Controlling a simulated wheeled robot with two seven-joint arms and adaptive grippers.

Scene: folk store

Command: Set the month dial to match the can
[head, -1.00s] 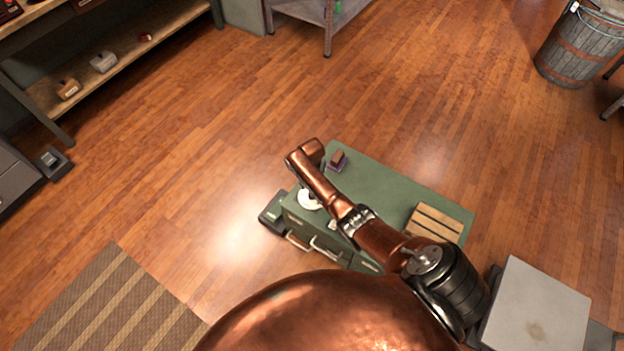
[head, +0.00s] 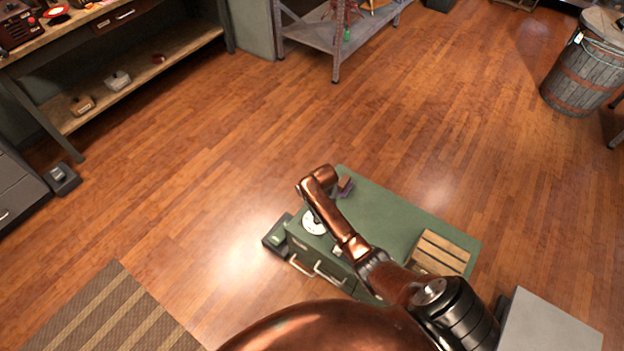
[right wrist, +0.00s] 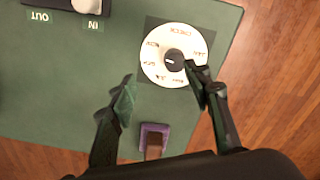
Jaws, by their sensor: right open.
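The month dial (right wrist: 157,68) is a white disc with printed labels and a black centre knob (right wrist: 174,60). It lies on the green cabinet top and also shows in the head view (head: 314,223), partly beside my arm. My right gripper (right wrist: 160,72) is open above the cabinet. Its right fingertip overlaps the dial's lower right edge, close to the knob; its left fingertip is left of the dial. Whether a finger touches the dial cannot be told. In the head view my right arm hides this gripper. I cannot make out the can. My left gripper is out of view.
On the green cabinet (head: 395,217) are a purple pad with a brown-handled stamp (right wrist: 154,139), a slatted wooden piece (head: 442,249) and a switch between OUT and IN labels (right wrist: 75,6). A grey box (head: 548,325) stands at right.

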